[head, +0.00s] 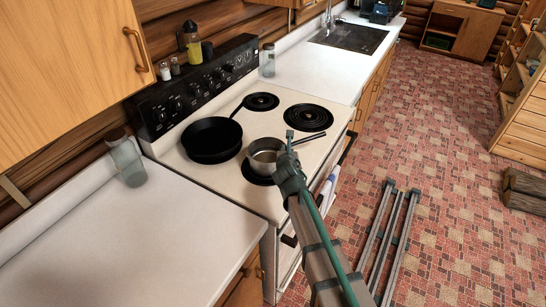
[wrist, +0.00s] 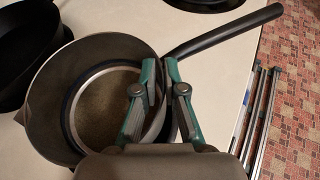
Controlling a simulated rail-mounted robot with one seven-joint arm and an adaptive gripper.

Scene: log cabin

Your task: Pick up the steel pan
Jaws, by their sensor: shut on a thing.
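The steel pan (head: 262,150) is a small grey saucepan on the stove's front left burner, with a dark handle pointing back right. In the wrist view the pan (wrist: 42,110) fills the left middle and its handle (wrist: 225,30) reaches to the upper right. My gripper (head: 289,138) comes from the lower right to the pan's right side. In the wrist view my gripper (wrist: 161,75) has its green fingers on either side of the pan's wall near the handle, shut on it. The gripper's palm hides the near part of the pan.
A black skillet (head: 212,139) sits just left of the pan; its edge also shows in the wrist view (wrist: 25,50). Bare coil burners (head: 307,117) lie behind. White counters (head: 130,235) flank the stove. A glass jar (head: 126,160) stands on the left counter.

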